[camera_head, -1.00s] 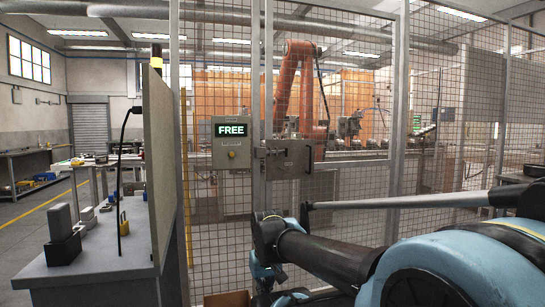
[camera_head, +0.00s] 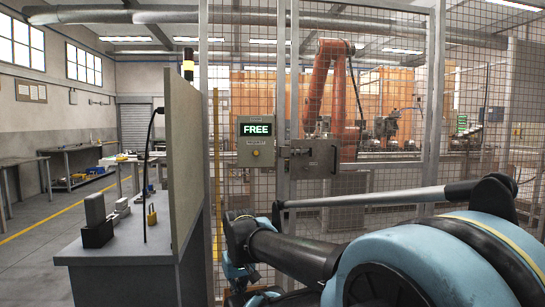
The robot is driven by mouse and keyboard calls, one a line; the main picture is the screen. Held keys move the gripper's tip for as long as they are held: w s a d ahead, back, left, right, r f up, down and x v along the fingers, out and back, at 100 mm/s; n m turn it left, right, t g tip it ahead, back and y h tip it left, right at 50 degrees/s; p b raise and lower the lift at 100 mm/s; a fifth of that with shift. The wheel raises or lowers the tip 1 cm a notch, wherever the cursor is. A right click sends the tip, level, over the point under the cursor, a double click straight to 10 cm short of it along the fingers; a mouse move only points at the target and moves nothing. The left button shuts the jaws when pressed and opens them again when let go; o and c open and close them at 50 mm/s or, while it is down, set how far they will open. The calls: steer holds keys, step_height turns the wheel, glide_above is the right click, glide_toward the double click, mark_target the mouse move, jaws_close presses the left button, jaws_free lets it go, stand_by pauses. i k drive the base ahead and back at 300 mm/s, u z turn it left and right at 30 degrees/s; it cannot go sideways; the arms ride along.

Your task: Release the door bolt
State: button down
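The door bolt (camera_head: 300,152) is on a grey metal plate on the mesh fence door, right of the door post. A dark vertical handle shows at the plate's right edge. A grey control box (camera_head: 256,142) left of the bolt has a lit display reading FREE and a small yellow button. My blue and black arm reaches in from the lower right, below and in front of the bolt. My gripper (camera_head: 240,287) seems to be at the bottom edge, pointing down and largely cut off. Its fingers cannot be made out.
A grey bench (camera_head: 110,255) with a tall panel (camera_head: 185,165) stands at the left, holding a yellow padlock (camera_head: 152,217) and a dark block (camera_head: 97,233). Behind the mesh stands an orange robot arm (camera_head: 318,85). Open floor lies at the far left.

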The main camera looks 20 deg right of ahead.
mark_target(310, 151)
steer(key=u, duration=1.9)
steer(key=k, duration=0.9)
steer(key=z, duration=2.4)
steer(key=i, duration=0.65)
steer(key=z, duration=0.05)
